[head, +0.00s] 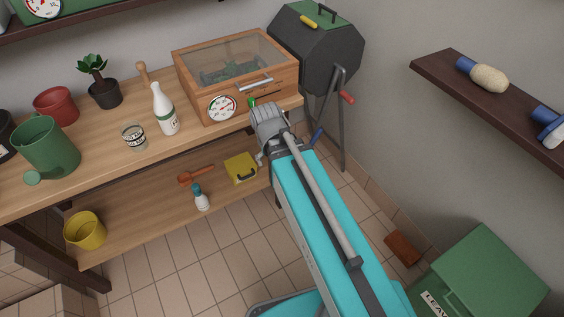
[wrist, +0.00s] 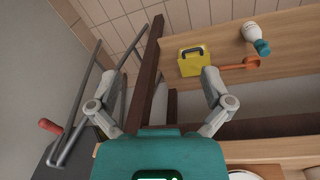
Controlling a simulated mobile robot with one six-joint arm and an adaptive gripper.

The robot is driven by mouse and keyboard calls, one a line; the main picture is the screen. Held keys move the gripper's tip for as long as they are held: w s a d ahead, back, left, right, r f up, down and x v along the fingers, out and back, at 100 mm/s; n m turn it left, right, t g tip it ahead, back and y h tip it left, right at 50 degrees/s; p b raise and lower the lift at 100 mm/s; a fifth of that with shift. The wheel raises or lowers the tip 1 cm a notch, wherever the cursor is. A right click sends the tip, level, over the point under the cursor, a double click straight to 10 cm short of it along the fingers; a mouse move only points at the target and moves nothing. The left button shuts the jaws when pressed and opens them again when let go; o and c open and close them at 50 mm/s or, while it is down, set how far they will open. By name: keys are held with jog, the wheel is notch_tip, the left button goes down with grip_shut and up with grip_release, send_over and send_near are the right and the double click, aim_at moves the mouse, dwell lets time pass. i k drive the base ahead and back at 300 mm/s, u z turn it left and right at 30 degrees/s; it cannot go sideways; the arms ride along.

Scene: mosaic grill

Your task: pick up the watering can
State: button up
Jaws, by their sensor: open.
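The watering can (head: 47,148) is green with a round rose at its lower left. It stands upright on the left part of the wooden workbench in the head view and is out of the wrist view. My gripper (wrist: 158,80) is open and empty in the wrist view, its two grey fingers spread apart. In the head view my arm reaches to the bench's right end, far to the right of the can, and mostly hides the fingers.
A red pot (head: 56,106), a potted plant (head: 104,94), a glass jar (head: 134,137) and a white bottle (head: 165,112) stand on the bench. A glass-topped wooden box (head: 236,75) and a dark grill (head: 317,48) are near my arm. A yellow case (wrist: 194,61) sits on the lower shelf.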

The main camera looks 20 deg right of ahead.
aim_at(47, 156)
jog(key=u, duration=1.45)
